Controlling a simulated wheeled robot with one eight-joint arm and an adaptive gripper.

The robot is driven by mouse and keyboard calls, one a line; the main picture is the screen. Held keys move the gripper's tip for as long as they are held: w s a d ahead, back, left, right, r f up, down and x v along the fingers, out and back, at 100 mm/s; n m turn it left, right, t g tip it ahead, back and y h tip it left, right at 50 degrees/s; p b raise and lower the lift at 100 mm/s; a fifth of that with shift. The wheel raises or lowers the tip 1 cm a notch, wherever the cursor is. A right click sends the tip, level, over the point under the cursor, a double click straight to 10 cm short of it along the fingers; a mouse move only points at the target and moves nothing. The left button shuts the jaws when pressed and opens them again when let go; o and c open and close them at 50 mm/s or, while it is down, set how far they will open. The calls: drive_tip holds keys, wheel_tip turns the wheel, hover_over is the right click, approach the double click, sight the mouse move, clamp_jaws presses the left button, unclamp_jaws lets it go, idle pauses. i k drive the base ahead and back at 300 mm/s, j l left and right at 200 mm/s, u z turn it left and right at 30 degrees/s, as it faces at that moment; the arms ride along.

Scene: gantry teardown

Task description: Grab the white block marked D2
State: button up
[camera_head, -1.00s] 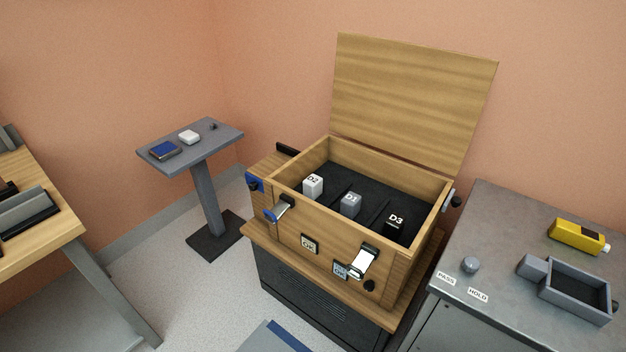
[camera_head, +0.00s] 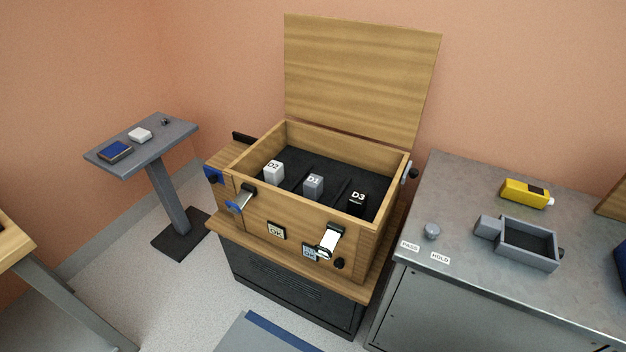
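The white block marked D2 (camera_head: 273,173) stands upright in the left compartment of an open wooden box (camera_head: 290,224). A grey block marked D1 (camera_head: 314,186) stands in the middle, and a black block marked D3 (camera_head: 357,203) stands at the right. Low dark dividers separate them. The lid (camera_head: 362,80) is raised at the back. My gripper is not in view.
The box rests on a dark cabinet (camera_head: 290,285). A grey metal counter (camera_head: 460,185) at right holds a yellow device (camera_head: 525,193), a grey tray (camera_head: 527,262) and a knob (camera_head: 432,231). A small pedestal table (camera_head: 180,131) stands at left. Speckled floor shows between.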

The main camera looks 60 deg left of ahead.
sight(273, 172)
drive_tip(key=u, duration=2.4)
drive_tip(key=i+j+u, duration=0.1)
drive_tip(key=u, duration=0.2)
drive_tip(key=i+j+z, duration=0.25)
drive_tip(key=i+j, duration=0.15)
drive_tip(key=j, duration=0.2)
drive_tip(key=i+j+z, duration=0.1)
drive_tip(key=j, duration=0.2)
drive_tip(key=i, duration=0.05)
